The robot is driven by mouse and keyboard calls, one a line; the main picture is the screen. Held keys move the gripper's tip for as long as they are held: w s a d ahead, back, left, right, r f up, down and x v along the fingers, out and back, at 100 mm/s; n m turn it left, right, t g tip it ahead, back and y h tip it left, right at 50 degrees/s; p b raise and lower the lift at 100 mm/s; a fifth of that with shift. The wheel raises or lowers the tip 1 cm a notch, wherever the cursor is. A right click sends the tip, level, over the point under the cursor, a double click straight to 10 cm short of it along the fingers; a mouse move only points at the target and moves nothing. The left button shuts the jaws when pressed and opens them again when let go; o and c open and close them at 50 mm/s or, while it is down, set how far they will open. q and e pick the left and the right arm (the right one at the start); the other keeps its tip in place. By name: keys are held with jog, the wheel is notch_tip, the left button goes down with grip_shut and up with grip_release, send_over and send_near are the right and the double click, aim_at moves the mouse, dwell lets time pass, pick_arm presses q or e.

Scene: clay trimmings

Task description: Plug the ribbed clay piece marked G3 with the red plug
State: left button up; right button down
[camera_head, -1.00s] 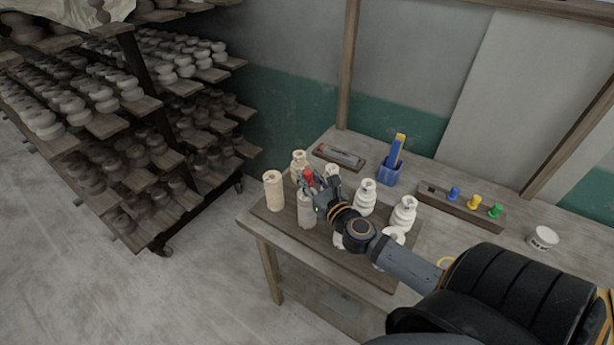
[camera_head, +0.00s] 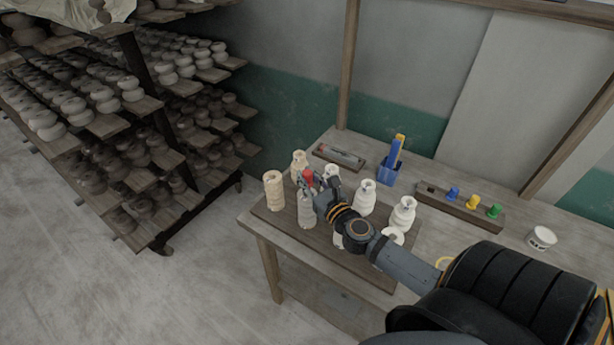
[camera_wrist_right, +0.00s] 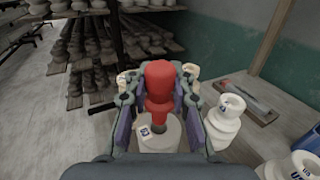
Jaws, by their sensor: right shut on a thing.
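My right gripper (camera_head: 314,184) is shut on the red plug (camera_wrist_right: 159,82), which stands upright between the fingers in the right wrist view. The plug also shows in the head view (camera_head: 308,177). Right below it is a pale ribbed clay piece (camera_head: 306,212) on the front of the board. In the right wrist view this piece (camera_wrist_right: 172,140) carries a small dark mark on a white tag, too small to read surely. The plug's dark lower end meets the piece's top; I cannot tell how deep it sits. My left gripper is not in view.
Several other clay pieces stand close around on the dark board (camera_head: 330,247), including a tan one (camera_head: 273,190) at left and a white one (camera_head: 364,198) at right. A blue holder (camera_head: 390,173) stands behind.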

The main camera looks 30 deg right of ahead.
dwell(0.5)
jog(key=shift+f, duration=0.2)
jog(key=shift+f, duration=0.3)
jog(key=shift+f+b, duration=1.55)
jog(key=shift+f, duration=0.05)
jog(key=c, duration=1.1)
grip_release()
jog(key=shift+o, duration=0.2)
